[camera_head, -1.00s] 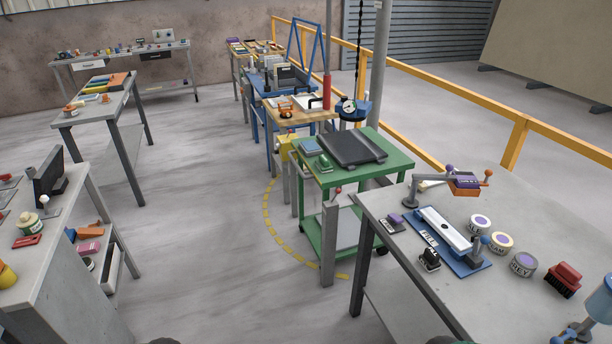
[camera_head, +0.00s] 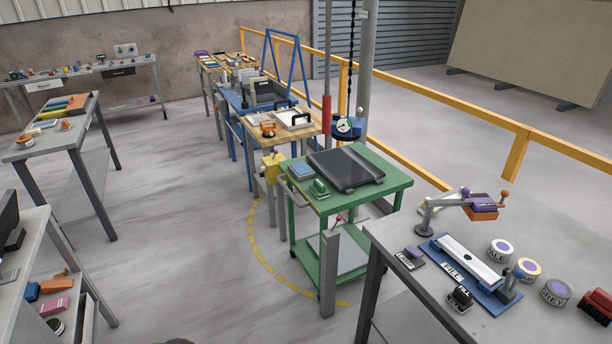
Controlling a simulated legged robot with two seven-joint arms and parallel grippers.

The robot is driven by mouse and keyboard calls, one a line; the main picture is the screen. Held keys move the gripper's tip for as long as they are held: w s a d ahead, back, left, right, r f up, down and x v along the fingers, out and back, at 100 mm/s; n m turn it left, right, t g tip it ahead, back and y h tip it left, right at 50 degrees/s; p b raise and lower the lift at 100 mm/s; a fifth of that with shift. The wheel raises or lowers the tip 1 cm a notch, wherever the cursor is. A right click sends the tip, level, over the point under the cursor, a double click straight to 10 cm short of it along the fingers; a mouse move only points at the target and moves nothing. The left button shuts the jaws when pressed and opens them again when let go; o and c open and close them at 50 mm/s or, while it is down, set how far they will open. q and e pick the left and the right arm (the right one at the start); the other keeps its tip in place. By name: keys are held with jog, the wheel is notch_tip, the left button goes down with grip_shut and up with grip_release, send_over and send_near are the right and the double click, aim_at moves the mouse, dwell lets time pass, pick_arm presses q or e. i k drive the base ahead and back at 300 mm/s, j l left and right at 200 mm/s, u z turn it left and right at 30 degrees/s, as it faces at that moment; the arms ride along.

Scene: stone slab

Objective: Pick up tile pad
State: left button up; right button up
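I cannot tell for sure which thing is the tile pad. On the right grey table, a small purple-topped pad with a label (camera_head: 412,258) lies left of a blue tray (camera_head: 492,307) holding a white bar (camera_head: 467,262). A small black block with a label (camera_head: 460,297) sits at the tray's near side. On the green cart (camera_head: 398,182) lie a wide dark slab (camera_head: 345,168), a small blue-grey pad (camera_head: 301,171) and a green block (camera_head: 320,187). Neither of my grippers is in view.
A purple-and-orange device on a jointed arm (camera_head: 482,206), several round tins (camera_head: 500,250) and a red brush (camera_head: 597,306) are on the right table. A grey post (camera_head: 328,270) stands before the cart. Open floor (camera_head: 170,230) lies left of the cart. A yellow railing (camera_head: 430,95) runs behind.

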aim_at(319, 190)
jog(key=i+j+u, duration=0.2)
jog(key=i, duration=0.15)
jog(key=i+u, duration=0.2)
jog(key=i+j+u, duration=0.1)
jog(key=i+u, duration=0.25)
jog(key=i, duration=1.1)
jog(key=i+z, duration=0.2)
jog(key=z, duration=0.2)
jog(key=i+z, duration=0.2)
jog(key=z, duration=0.2)
jog(key=i+j+z, duration=0.15)
jog(key=z, duration=0.3)
jog(key=i+z, duration=0.15)
jog(key=z, duration=0.3)
jog(key=i+z, duration=0.15)
jog(key=z, duration=0.25)
jog(key=i+z, duration=0.15)
jog(key=z, duration=0.3)
jog(key=i+j+z, duration=0.15)
jog(key=z, duration=0.25)
